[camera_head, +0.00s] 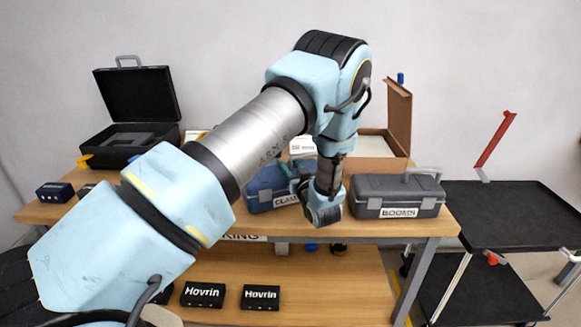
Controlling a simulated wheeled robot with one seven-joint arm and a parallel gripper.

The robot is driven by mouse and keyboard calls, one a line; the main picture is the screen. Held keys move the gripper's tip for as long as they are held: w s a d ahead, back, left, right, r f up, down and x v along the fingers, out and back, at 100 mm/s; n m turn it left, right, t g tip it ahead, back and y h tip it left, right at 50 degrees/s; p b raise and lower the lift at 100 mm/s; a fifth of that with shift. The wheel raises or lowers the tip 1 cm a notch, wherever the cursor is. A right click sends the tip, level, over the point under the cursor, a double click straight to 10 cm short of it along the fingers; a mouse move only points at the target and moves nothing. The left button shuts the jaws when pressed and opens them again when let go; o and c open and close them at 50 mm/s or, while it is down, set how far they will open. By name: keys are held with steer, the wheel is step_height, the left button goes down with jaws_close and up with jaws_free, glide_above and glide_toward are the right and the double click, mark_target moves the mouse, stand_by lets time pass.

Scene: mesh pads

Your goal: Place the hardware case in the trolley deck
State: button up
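A closed grey case (398,194) with a handle and a white label, hard to read, lies at the right end of the wooden table. A blue case (266,187), its label partly covered, lies left of it behind my arm. I cannot tell which is the hardware case. The trolley's black upper deck (505,208) stands right of the table, and its visible part is empty. My gripper (324,215) hangs between the two cases, nearer the grey one. Its fingers are too small and turned to show whether they are open or shut.
An open black case (137,105) stands at the table's back left. An open cardboard box (372,145) stands behind the grey case. The trolley has a red handle (496,139) and a lower deck. Small dark boxes (261,297) sit on the shelf below.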

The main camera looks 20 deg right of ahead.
steer(key=shift+o, duration=0.6)
steer(key=shift+r, duration=0.1)
